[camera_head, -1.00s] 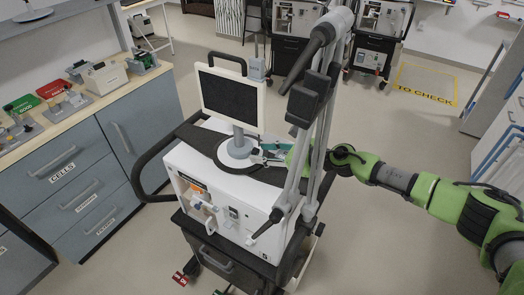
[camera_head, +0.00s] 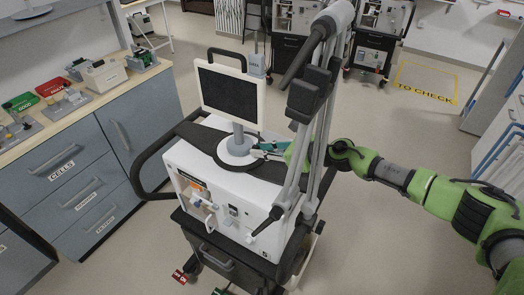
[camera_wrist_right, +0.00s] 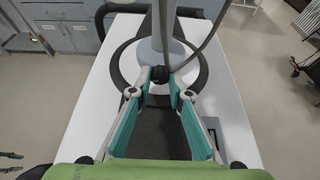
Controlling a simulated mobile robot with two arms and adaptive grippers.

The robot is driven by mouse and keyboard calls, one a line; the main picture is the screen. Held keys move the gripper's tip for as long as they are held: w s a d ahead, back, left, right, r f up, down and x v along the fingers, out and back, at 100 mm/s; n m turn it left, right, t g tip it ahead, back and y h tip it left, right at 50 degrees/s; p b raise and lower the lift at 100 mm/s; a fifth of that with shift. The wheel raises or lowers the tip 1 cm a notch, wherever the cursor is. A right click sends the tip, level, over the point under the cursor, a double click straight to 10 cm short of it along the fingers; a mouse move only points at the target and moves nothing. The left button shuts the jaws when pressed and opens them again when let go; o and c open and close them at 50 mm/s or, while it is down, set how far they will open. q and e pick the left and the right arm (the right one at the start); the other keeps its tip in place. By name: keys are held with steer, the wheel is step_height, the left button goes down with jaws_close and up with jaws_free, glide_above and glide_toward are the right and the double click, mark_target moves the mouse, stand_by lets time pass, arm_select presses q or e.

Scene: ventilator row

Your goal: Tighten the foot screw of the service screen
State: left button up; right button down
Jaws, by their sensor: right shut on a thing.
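The service screen (camera_head: 228,92) stands upright on the white ventilator cart, on a grey post with a round white foot (camera_head: 236,151). The foot screw (camera_wrist_right: 160,74) shows in the right wrist view as a small dark knob at the near side of the foot. My right gripper (camera_wrist_right: 160,78) is shut on this knob, its teal fingers on either side of it. In the head view my right gripper (camera_head: 262,147) reaches in from the right, behind the cart's grey support poles, which partly hide it. The screw itself is too small to make out there. My left gripper is not in view.
Grey jointed support poles (camera_head: 312,125) rise at the cart's right side, close to my right arm. A black handle rail (camera_head: 150,163) curves around the cart's left. A workbench with drawers (camera_head: 75,165) stands at left. Floor to the right is mostly clear.

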steer(key=m+g+b, duration=0.1)
steer(key=b, duration=0.1)
steer(key=m+y+b, duration=0.1)
steer(key=m+b, duration=0.1)
steer(key=shift+w+d+f+g+b, duration=0.1)
steer(key=shift+w+f+g+b, duration=0.1)
steer(key=shift+g+b, duration=0.2)
steer(key=shift+r+m+y+b, duration=0.1)
steer(key=shift+m+y+b, duration=0.3)
steer(key=shift+m+b, duration=0.2)
steer(key=shift+r, duration=0.1)
steer(key=c, duration=1.9)
jaws_free()
